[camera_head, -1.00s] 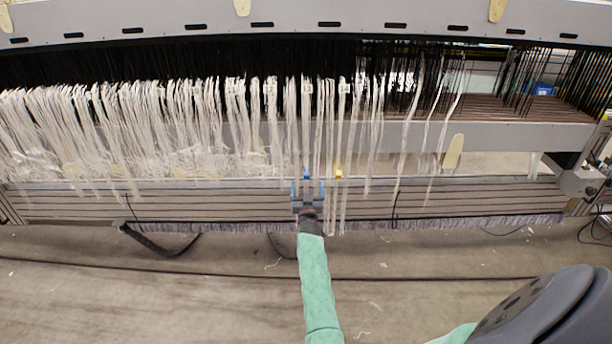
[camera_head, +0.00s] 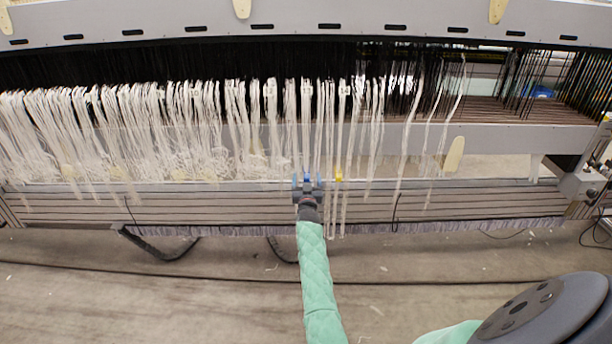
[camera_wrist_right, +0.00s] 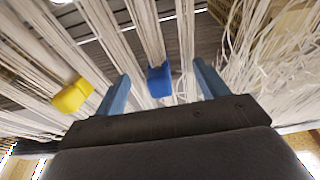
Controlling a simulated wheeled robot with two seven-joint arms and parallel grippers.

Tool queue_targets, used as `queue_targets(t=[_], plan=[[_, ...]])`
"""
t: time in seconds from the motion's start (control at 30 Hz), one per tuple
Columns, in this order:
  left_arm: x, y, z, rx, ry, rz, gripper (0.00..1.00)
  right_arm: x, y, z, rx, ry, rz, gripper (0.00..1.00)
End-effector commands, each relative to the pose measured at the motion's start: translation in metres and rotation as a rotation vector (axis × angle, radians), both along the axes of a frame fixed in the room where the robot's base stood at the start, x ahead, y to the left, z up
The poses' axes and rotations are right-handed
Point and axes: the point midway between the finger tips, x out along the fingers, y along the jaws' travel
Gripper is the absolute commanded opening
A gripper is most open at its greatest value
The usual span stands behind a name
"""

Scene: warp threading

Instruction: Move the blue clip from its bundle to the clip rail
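The blue clip (camera_head: 306,175) sits on a bundle of white threads hanging in the middle of the head view. It shows large in the right wrist view (camera_wrist_right: 160,80), with its bundle running up from it. My right gripper (camera_head: 308,183) is at the clip. In the wrist view its two blue fingers stand apart on either side of the clip, with a visible gap on each side. A long grey horizontal bar (camera_head: 480,183) runs behind the bundle ends; I cannot tell whether it is the clip rail. My left gripper is not in view.
A yellow clip (camera_head: 339,176) is on a bundle just right of the blue one and also shows in the wrist view (camera_wrist_right: 72,96). Many white thread bundles hang close on both sides. The floor in front (camera_head: 150,290) is mostly clear.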

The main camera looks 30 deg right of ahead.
Motion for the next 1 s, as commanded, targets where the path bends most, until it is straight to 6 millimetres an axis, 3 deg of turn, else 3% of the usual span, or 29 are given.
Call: queue_targets(t=[0.03, 0.3, 1.0], plan=[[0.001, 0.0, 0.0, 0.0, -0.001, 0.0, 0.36, 0.0, 0.0, 0.0, 0.0, 0.0, 0.0, 0.62], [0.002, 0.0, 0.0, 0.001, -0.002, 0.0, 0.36, 0.0, 0.0, 0.0, 0.0, 0.0, 0.0, 0.09], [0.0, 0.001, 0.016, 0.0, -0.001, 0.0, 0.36, -0.024, 0.015, -0.005, -0.001, 0.001, 0.0, 0.08]])
